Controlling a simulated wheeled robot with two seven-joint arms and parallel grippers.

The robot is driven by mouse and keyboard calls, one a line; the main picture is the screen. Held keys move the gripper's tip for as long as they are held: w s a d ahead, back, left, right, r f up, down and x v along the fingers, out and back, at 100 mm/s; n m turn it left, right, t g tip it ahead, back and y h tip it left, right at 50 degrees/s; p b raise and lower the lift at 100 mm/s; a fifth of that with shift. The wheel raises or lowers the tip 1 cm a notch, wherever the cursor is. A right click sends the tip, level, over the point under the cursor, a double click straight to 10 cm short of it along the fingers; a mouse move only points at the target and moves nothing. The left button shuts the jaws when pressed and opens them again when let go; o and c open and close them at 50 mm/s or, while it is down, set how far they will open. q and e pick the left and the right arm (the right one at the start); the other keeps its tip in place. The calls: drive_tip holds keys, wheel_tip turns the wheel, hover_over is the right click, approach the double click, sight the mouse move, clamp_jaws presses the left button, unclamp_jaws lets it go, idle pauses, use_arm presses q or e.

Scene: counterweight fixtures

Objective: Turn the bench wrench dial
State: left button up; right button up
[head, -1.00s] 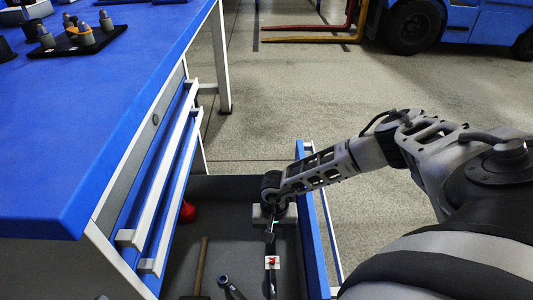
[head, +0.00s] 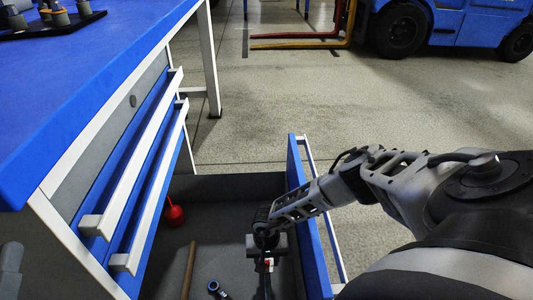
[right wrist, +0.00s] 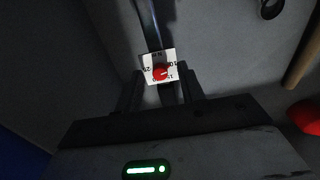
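The wrench (head: 264,288) is a dark bar lying in the open drawer, with a white plate and a red dial knob on it. In the right wrist view the dial (right wrist: 160,74) is a red knob on a white plate with black numbers. My right gripper (head: 266,256) is low in the drawer at the wrench. Its two fingers (right wrist: 161,90) stand apart on either side of the plate, and I see no grip on the knob. In the head view the gripper hides part of the wrench. My left gripper is not in view.
A wooden handle (head: 189,270), a ring spanner (head: 216,288) and a red object (head: 174,214) lie in the drawer. The blue bench (head: 90,75) is at left. A forklift (head: 455,28) stands behind.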

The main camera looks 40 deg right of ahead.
clamp_jaws()
